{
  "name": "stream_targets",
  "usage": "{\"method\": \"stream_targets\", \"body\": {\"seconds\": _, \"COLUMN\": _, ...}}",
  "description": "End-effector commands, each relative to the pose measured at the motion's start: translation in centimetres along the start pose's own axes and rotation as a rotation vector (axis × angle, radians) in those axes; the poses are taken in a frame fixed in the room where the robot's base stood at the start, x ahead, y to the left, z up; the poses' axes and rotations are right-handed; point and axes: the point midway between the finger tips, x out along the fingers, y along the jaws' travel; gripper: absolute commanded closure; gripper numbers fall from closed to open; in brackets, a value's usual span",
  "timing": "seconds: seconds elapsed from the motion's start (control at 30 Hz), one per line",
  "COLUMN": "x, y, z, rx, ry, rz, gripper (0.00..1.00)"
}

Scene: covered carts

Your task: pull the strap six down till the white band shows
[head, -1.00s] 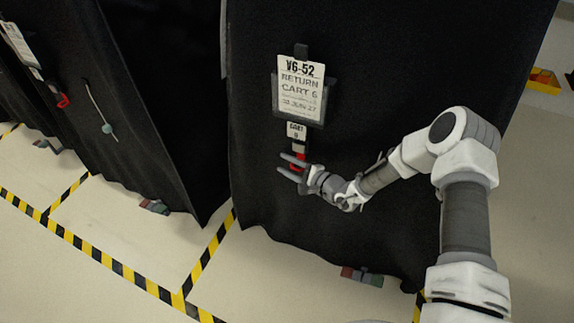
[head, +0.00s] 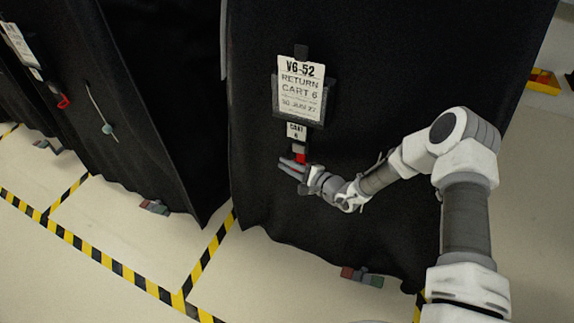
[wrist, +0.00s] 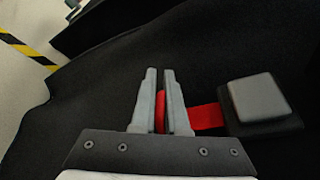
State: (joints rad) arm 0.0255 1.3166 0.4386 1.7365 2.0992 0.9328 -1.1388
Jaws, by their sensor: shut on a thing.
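The strap of cart six is red (head: 300,158) and hangs below the small "CART 6" tag (head: 296,131) on the black cover. In the wrist view the red strap (wrist: 207,117) runs from a grey buckle block (wrist: 260,99) to my fingers. My gripper (wrist: 164,100) is shut on the strap's red end, which shows between the two grey fingers. In the head view my gripper (head: 292,166) is just below the buckle and hides the strap's lower part. The visible strap between buckle and fingers is all red.
A "RETURN CART 6" sign (head: 300,88) hangs above the strap. Another covered cart (head: 150,110) stands to the left, with a thin cord (head: 97,108) on it. Yellow-black tape (head: 120,270) marks the floor. A red and grey-green piece (head: 362,277) shows at the cover's bottom edge.

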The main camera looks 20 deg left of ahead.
Motion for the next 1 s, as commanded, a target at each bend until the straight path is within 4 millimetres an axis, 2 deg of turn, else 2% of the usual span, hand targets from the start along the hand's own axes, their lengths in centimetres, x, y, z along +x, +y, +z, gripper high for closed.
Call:
{"method": "stream_targets", "body": {"seconds": 0.77, "x": 0.0, "y": 0.2, "z": -0.1, "rx": 0.000, "ry": 0.001, "rz": 0.001, "gripper": 1.00}}
{"method": "stream_targets", "body": {"seconds": 0.87, "x": 0.2, "y": 1.1, "z": -0.7, "rx": 0.001, "ry": 0.001, "rz": 0.001, "gripper": 1.00}}
{"method": "stream_targets", "body": {"seconds": 1.0, "x": 0.8, "y": 3.6, "z": -2.2, "rx": 0.002, "ry": 0.002, "rz": 0.002, "gripper": 1.00}}
